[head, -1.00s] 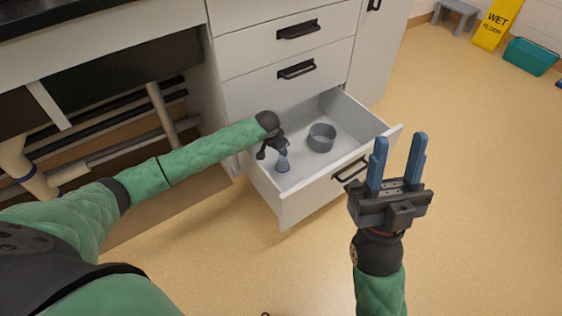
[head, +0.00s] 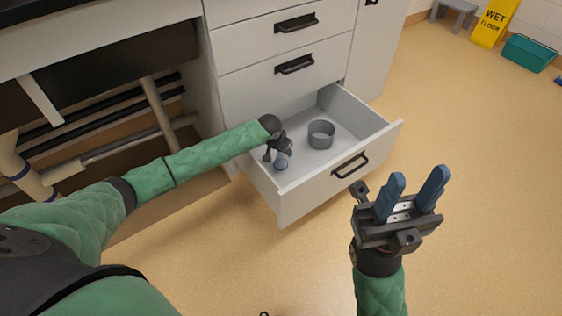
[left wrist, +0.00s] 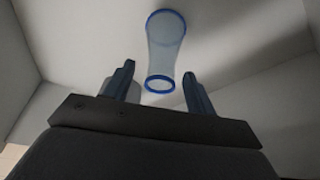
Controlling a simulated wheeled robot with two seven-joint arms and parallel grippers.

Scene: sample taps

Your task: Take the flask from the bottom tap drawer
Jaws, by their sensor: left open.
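The bottom drawer (head: 330,185) is pulled open. The flask (head: 281,163) is inside it near the left end, mostly hidden by my left gripper in the head view. In the left wrist view the flask (left wrist: 166,45) is clear bluish with blue rims. My left gripper (head: 279,152) is inside the drawer, open. Its fingers (left wrist: 159,75) show on either side of the flask's near rim, with visible gaps. I cannot tell whether they reach past the rim in depth. My right gripper (head: 416,187) is open and empty, in front of the drawer at the right.
A round grey container (head: 321,134) stands in the drawer, right of the flask. Closed drawers (head: 290,75) are above. Pipes (head: 158,112) run under the counter at the left. The floor (head: 480,150) at the right is clear, with a yellow sign (head: 495,22) and teal bin (head: 528,53) far off.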

